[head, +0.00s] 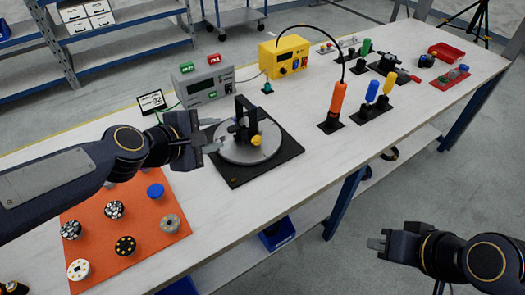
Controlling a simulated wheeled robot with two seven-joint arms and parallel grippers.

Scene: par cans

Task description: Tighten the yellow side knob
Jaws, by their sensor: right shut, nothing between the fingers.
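The yellow side knob (256,140) is on the front side of a black upright fixture (243,118). The fixture stands on a round grey turntable plate (235,154) set on a black square base (277,164). My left gripper (216,136) comes in from the left over the plate's left edge. Its fingers look apart and empty, with a gap between them and the fixture and knob. My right gripper (373,243) is shut and empty, out past the table's front edge at the lower right, far from the knob.
An orange mat (92,208) with several round parts lies front left. A grey box (203,84) and a yellow box (284,57) stand behind the fixture. An orange-handled tool (338,98) stands upright to the right. Bare table lies between the base and that tool.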

